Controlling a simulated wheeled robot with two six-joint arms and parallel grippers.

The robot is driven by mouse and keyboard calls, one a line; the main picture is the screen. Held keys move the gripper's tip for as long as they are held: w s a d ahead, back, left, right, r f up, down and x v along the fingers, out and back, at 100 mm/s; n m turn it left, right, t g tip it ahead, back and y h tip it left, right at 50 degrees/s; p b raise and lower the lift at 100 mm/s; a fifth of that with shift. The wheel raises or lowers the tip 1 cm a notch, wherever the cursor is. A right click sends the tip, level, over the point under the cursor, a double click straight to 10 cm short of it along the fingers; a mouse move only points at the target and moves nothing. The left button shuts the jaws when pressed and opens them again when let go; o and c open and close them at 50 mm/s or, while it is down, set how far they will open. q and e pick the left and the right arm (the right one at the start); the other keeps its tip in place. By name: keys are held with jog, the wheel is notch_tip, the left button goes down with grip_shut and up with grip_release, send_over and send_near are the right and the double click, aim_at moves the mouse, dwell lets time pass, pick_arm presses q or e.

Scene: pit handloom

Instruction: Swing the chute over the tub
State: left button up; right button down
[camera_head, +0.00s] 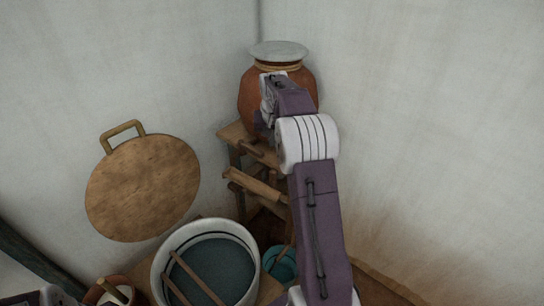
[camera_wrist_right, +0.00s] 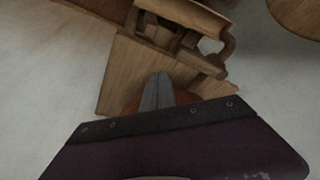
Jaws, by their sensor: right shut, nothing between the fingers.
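The wooden chute (camera_head: 256,185) slants in front of the wooden stand, above and right of the tub; my right arm hides part of it. The pale tub (camera_head: 157,272) at the bottom holds dark liquid, with two wooden sticks across it. My right gripper (camera_head: 262,120) is in front of the clay jar, over the stand; its tips are hard to see there. In the right wrist view its fingers (camera_wrist_right: 157,92) are together and empty, above the stand top. Wooden parts with a curved handle (camera_wrist_right: 228,45) lie beyond them. My left gripper is out of view.
A clay jar (camera_head: 249,95) with a pale lid stands on the wooden stand (camera_head: 232,132) in the corner. A round wooden board (camera_head: 143,190) with a handle leans against the left wall. A teal bowl (camera_head: 282,262) and a small pot (camera_head: 117,290) flank the tub.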

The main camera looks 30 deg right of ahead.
jog(key=x, duration=0.8)
jog(key=shift+f, duration=0.4)
jog(key=s+a, duration=0.1)
jog(key=s+a+f+b, duration=0.1)
jog(key=s, duration=0.1)
jog(key=shift+s+f, duration=0.1)
